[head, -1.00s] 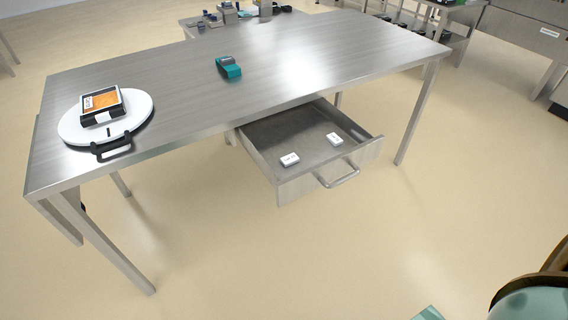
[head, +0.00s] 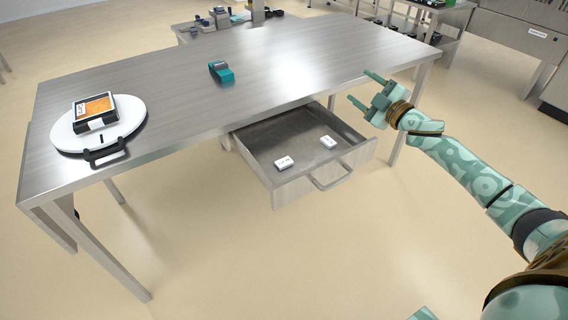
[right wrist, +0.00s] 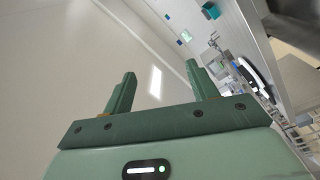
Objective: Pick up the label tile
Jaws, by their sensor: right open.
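Two small white tiles with dark print lie flat in the open drawer under the steel table: a left one (head: 284,162) and a right one (head: 328,142). I cannot tell from the print which is the label tile. The drawer (head: 279,185) is pulled out towards me. My right gripper (head: 359,86) is open and empty, in the air at the table's right front edge, above and to the right of the drawer. In the right wrist view its two fingers (right wrist: 160,75) stand apart with nothing between them. My left gripper is not in view.
A white round board (head: 70,142) with a black handle stands on the table's left end and bears a black-rimmed tray (head: 82,125) with orange contents. A teal device (head: 221,72) stands near the table's back. The middle of the steel tabletop (head: 190,105) is clear.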

